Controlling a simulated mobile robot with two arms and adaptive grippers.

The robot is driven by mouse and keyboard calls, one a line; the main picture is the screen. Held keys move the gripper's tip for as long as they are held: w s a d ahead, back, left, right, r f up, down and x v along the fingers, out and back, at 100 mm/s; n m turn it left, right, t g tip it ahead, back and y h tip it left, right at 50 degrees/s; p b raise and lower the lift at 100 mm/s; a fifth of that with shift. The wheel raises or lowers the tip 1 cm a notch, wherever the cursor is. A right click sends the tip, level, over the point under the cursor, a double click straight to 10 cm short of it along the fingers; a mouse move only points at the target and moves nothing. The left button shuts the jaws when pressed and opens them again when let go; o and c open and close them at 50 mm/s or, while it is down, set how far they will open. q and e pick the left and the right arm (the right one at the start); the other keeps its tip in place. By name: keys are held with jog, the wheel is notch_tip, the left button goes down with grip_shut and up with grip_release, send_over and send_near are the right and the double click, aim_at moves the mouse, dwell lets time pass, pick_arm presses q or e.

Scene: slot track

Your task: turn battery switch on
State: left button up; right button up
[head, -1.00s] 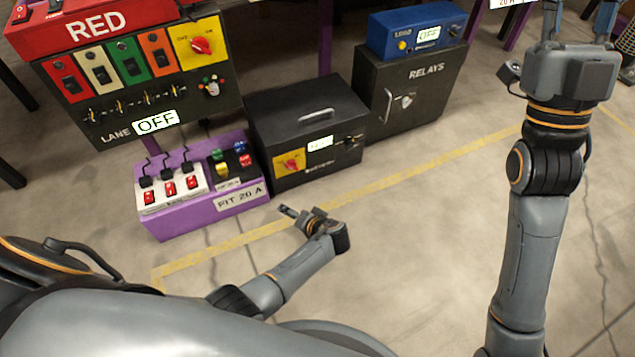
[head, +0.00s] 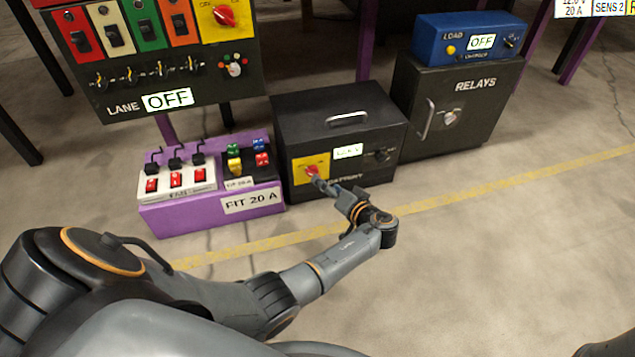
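The battery box (head: 345,123) is a black case with a handle on top, standing on the floor in the middle of the head view. Its front bears a yellow plate with a red rotary switch (head: 312,171), a small lit display (head: 348,151) and a black knob. My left gripper (head: 318,183) is at the red switch, its fingertips over or touching the lower part of it. The fingers look close together, but whether they grip the knob cannot be told. The switch's exact angle is partly hidden. My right gripper is out of view.
A purple fuse box (head: 210,215) marked FIT 20 A stands left of the battery box. A dark relays cabinet (head: 450,105) with a blue load box (head: 468,38) on top stands right. The lane panel (head: 160,75) is behind at left. Floor in front is clear.

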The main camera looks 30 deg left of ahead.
aim_at(313, 173)
pick_arm(q)
jog(key=b+x, duration=0.2)
jog(key=x, duration=0.4)
jog(key=shift+a, duration=0.15)
jog(key=shift+f, duration=0.1)
jog(key=shift+c, duration=0.2)
jog(key=c, duration=1.1)
